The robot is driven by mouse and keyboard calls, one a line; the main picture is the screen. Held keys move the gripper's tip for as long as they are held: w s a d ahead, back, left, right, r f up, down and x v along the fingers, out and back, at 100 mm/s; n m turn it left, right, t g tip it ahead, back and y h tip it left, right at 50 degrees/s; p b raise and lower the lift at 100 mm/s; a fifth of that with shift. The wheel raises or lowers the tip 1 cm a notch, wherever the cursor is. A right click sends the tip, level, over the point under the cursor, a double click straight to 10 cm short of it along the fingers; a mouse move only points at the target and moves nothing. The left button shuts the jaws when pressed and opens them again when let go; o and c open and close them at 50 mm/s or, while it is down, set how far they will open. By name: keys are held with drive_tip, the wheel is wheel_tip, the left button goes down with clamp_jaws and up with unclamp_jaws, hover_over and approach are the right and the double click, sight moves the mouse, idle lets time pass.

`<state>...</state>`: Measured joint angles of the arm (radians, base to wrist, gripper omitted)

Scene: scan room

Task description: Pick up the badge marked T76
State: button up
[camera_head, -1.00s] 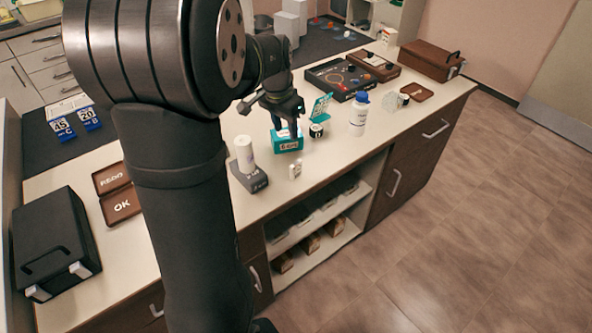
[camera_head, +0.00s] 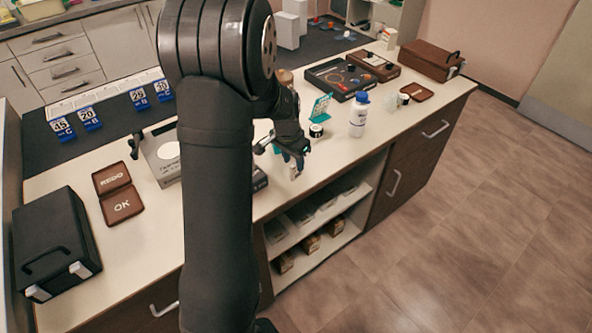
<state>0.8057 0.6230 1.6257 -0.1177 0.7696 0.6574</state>
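No badge with a readable T76 shows in the head view. Several blue tags with white numbers, such as one reading 45 (camera_head: 62,130) and one reading 20 (camera_head: 89,118), stand on the dark mat at the left; they carry other marks.
The counter (camera_head: 150,230) holds a black case (camera_head: 52,240), a brown REDO/OK case (camera_head: 117,192), a grey box (camera_head: 160,152) partly behind my arm, a teal stand (camera_head: 321,106), a white bottle with blue cap (camera_head: 359,114) and a brown box (camera_head: 430,60). Open shelves (camera_head: 318,225) lie below.

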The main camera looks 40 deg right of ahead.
sight(295, 164)
drive_tip(key=shift+d+f, duration=0.25)
drive_tip(key=shift+f, duration=0.65)
drive_tip(key=shift+d+f, duration=0.2)
drive_tip(key=shift+f, duration=0.7)
clamp_jaws()
drive_tip(key=shift+r, duration=0.1)
